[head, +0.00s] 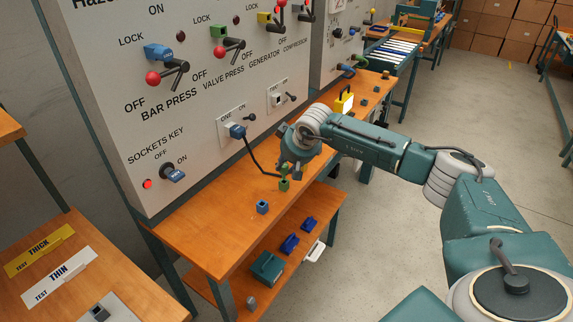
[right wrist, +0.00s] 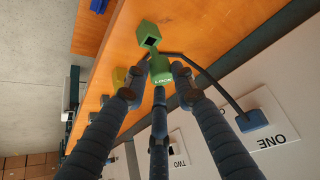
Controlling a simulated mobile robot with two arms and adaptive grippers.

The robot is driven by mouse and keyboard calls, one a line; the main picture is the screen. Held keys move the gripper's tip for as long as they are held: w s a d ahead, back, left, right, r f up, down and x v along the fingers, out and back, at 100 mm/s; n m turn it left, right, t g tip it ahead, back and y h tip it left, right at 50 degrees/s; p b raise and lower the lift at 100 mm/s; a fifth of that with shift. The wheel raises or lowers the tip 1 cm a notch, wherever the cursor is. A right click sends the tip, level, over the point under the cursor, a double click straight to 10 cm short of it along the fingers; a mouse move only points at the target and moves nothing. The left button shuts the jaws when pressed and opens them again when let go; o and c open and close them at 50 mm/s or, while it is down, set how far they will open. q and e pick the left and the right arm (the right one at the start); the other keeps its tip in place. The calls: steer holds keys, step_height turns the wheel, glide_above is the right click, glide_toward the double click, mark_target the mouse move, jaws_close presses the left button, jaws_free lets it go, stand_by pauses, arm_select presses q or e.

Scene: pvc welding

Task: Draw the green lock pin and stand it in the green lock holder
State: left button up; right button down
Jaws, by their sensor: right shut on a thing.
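The green lock pin (right wrist: 160,70), a green block marked LOCK, is between the fingertips of my right gripper (right wrist: 159,88) in the right wrist view. The gripper is shut on it. The green lock holder (right wrist: 147,36), a small green block with a dark square hole, stands on the orange bench just beyond the pin. In the head view, my right gripper (head: 291,164) is low over the bench, close above the holder (head: 284,185). The pin's lower end is not clear, so I cannot tell whether it enters the hole. My left gripper is out of view.
A blue holder (head: 262,207) stands nearer on the bench. A blue plug (head: 237,131) with a black cable sits in the panel socket beside my gripper. A yellow object (head: 343,101) stands farther along. The grey lever panel (head: 110,95) rises along the bench's left side.

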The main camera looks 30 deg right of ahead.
mark_target(287, 173)
steer(key=shift+f, duration=0.1)
steer(key=shift+f+b, duration=0.35)
steer(key=shift+b, duration=0.05)
steer(key=shift+f+b, duration=1.25)
steer(key=shift+f, duration=0.3)
steer(key=c, duration=1.4)
jaws_free()
steer(key=shift+o, duration=0.2)
steer(key=v, duration=1.2)
